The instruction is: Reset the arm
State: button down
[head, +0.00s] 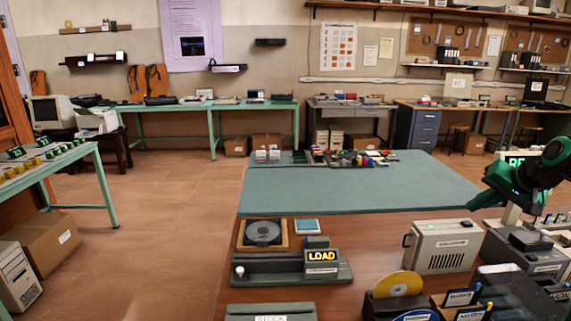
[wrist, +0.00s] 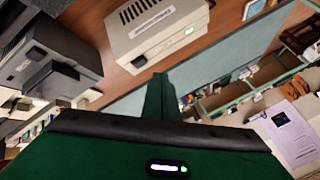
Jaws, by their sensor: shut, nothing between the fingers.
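My arm, dark green and black, comes in at the right edge of the head view, raised above the right side of the table. In the wrist view my gripper (wrist: 158,92) shows as a green body with its narrow green fingers together and nothing between them. It is shut and empty, apart from the objects below. The wrist view is tilted.
The wooden table (head: 340,235) bears a teal mat (head: 350,190), a lit LOAD device (head: 321,256), a grey box (head: 443,247) and a yellow disc (head: 398,284). Several devices crowd the right side near my arm. The mat's middle is clear.

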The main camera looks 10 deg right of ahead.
jog(key=s+a+f+g, duration=0.1)
jog(key=s+a, duration=0.2)
jog(key=s, duration=0.2)
jog(key=s+a+f+n+g, duration=0.1)
jog(key=s+a+f+g, duration=0.1)
jog(key=s+a, duration=0.2)
jog(key=s+a+f+g, duration=0.1)
jog(key=s+a, duration=0.3)
jog(key=s, duration=0.2)
jog(key=shift+s+a+f+g, duration=0.15)
jog(key=shift+s+g, duration=0.05)
jog(key=shift+g, duration=0.1)
jog(key=s+a+f+g, duration=0.1)
jog(key=s+a, duration=0.1)
jog(key=s, duration=0.5)
jog(key=s+a+f+g, duration=0.1)
jog(key=s+a+g, duration=0.1)
jog(key=s, duration=0.5)
jog(key=shift+a+f+n, duration=0.4)
jog(key=shift+a, duration=0.05)
jog(key=shift+w+f+g, duration=0.25)
jog(key=shift+w+g, duration=0.05)
jog(key=shift+w, duration=0.35)
